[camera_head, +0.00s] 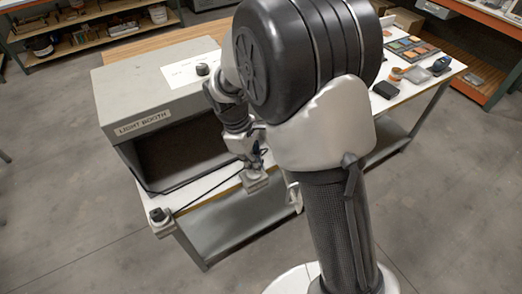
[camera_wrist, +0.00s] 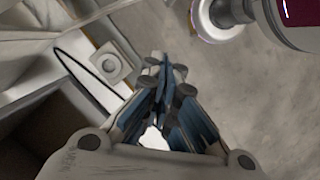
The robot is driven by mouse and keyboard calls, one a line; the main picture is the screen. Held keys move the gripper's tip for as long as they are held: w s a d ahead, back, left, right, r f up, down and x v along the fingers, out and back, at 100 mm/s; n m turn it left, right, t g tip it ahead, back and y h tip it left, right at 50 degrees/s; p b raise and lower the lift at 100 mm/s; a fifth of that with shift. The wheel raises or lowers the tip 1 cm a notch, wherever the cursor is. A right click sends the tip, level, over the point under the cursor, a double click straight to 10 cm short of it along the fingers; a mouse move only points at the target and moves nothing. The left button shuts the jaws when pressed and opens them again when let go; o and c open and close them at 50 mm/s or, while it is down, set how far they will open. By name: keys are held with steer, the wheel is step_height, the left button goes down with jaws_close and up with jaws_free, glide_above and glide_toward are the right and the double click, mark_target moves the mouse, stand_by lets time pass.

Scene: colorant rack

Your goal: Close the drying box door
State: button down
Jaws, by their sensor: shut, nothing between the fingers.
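I cannot make out the drying box or its door in either view; my arm covers the middle of the bench in the head view. A narrow pale piece (camera_head: 294,195) shows beside my arm at the bench's front edge, and I cannot tell what it belongs to. My gripper (camera_head: 255,163) is over the front edge of the bench, right of the light booth's opening. In the wrist view, my gripper's fingers (camera_wrist: 163,65) are together with nothing between them.
The grey light booth (camera_head: 112,100) stands on the left of the bench, its dark opening facing forward. A small block with a dark knob (camera_head: 158,216) sits at the front left corner, near a black cable. Colour samples (camera_head: 412,48) lie at the right end. The floor in front is clear.

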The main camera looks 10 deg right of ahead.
steer(key=s+d+f+b, duration=0.1)
steer(key=d+f, duration=0.1)
steer(key=f, duration=0.3)
steer(key=s+d+f+b, duration=0.1)
steer(key=s+d+f, duration=0.1)
steer(key=d+f, duration=0.1)
steer(key=shift+x, duration=0.9)
steer(key=shift+s+d, duration=0.1)
steer(key=shift+s, duration=0.1)
steer(key=shift+d, duration=0.1)
